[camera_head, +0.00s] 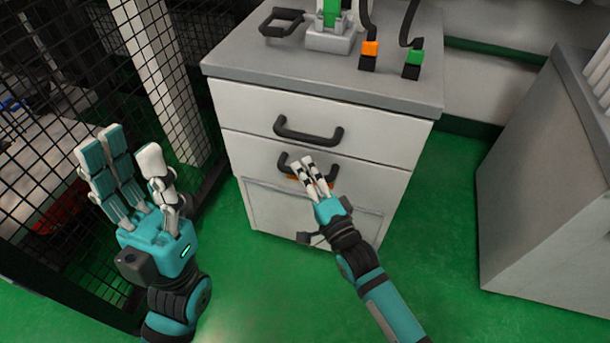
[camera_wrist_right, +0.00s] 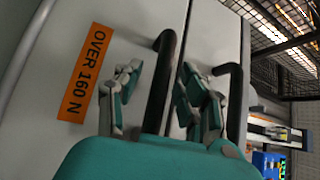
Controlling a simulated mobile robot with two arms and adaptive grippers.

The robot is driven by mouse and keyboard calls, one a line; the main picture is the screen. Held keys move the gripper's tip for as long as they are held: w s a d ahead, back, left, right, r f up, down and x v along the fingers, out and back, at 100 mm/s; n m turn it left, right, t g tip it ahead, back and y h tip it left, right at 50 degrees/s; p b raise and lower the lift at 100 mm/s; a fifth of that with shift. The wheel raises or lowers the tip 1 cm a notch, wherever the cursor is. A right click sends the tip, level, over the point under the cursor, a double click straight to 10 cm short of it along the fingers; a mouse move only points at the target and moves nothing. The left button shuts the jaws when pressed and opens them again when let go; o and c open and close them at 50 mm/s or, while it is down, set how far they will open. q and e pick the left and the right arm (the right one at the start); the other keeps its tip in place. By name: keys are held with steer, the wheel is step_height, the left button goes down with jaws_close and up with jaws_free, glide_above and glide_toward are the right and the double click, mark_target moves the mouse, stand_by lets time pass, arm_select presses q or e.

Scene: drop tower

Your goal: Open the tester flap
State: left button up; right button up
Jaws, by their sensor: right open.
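A grey cabinet (camera_head: 245,105) has an upper front with a dark handle (camera_head: 308,130) and a lower front with a second dark handle (camera_head: 285,160). An orange "OVER 160 N" label (camera_wrist_right: 85,72) is on the lower front beside that handle. My right gripper (camera_head: 308,172) is at the lower handle. In the right wrist view, its open fingers stand on either side of the lower handle's bar (camera_wrist_right: 162,80); I cannot tell whether they touch it. My left gripper (camera_head: 128,150) is open and empty, left of the cabinet. I cannot tell which part is the tester flap.
On the cabinet top stand a white and green device (camera_head: 330,38), a dark loop-shaped handle (camera_head: 281,22), and orange (camera_head: 369,48) and green (camera_head: 414,57) capped plugs. A black mesh fence (camera_head: 60,110) is at left. Another grey cabinet (camera_head: 540,170) stands at right. Green floor lies between.

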steer(key=shift+w+a, duration=0.1)
steer(key=shift+w, duration=0.05)
jaws_close()
stand_by(0.4)
